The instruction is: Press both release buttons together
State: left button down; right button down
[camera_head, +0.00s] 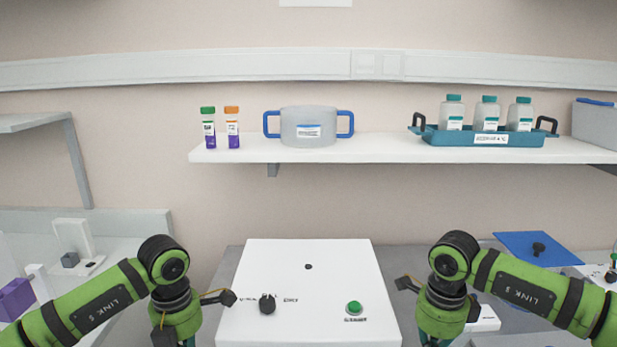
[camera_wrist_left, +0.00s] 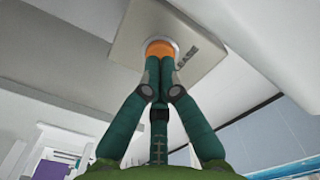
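In the left wrist view, an orange round button (camera_wrist_left: 160,46) sits on a beige panel (camera_wrist_left: 205,28) printed with lettering ending in "EASE". My left gripper (camera_wrist_left: 156,66) has its fingers together, with nothing visible between them. Its tips overlap the lower edge of the button; I cannot tell whether they touch or press it. In the head view, both wrists are at the bottom edge, on either side of the white box. No second orange button is visible.
The white box (camera_head: 307,262) has a black knob (camera_head: 267,304) and a green button (camera_head: 354,307). A wall shelf (camera_head: 385,149) above holds two capped tubes, a blue-handled pot (camera_head: 308,127) and a teal tray (camera_head: 446,138) of bottles. A blue panel (camera_head: 520,246) lies at right.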

pick_arm(q)
jog(key=shift+f, duration=0.55)
jog(key=shift+r, duration=0.15)
dwell(0.6)
pick_arm(e)
jog(key=shift+f, duration=0.85)
dwell(0.4)
jog(key=shift+r, duration=0.1)
dwell(0.4)
